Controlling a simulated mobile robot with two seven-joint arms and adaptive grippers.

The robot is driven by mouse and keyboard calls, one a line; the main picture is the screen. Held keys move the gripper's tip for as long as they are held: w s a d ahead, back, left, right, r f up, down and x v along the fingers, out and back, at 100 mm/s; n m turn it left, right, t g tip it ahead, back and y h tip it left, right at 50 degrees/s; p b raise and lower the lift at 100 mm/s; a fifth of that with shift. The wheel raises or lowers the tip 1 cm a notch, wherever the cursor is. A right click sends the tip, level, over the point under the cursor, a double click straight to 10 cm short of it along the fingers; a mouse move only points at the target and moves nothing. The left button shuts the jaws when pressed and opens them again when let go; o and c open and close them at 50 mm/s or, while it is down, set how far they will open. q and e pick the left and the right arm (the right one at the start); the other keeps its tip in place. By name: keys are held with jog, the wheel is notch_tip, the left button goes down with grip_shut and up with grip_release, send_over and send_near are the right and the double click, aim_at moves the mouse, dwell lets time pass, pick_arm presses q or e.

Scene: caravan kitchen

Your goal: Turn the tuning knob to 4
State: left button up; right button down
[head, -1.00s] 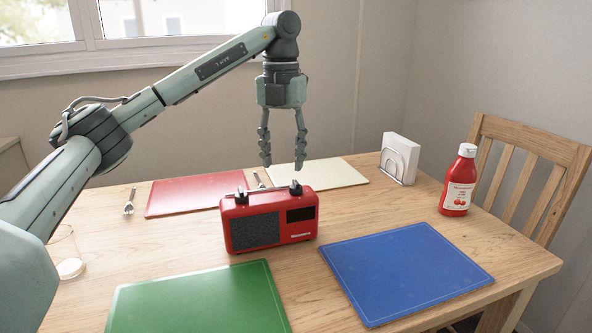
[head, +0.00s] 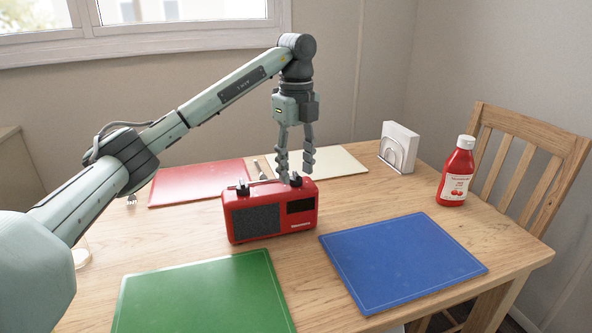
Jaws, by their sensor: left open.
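A red radio (head: 271,211) with a dark speaker grille and a dark display stands upright on the wooden table. Two dark knobs stick up from its top: a left knob (head: 242,188) and a right knob (head: 296,179). I cannot tell which is the tuning knob, and no scale or number is readable. My left gripper (head: 296,174) points down with its fingers open at the right knob. The fingertips appear on either side of this knob; whether they touch it I cannot tell. My right gripper is not in view.
A red mat (head: 196,184), a cream mat (head: 335,163), a green mat (head: 200,295) and a blue mat (head: 400,262) lie around the radio. A ketchup bottle (head: 456,175) and a napkin holder (head: 398,148) stand at the right. A glass (head: 81,254) is partly behind my left arm.

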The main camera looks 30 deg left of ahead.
pick_arm(q)
jog(key=shift+f, duration=0.6)
grip_shut()
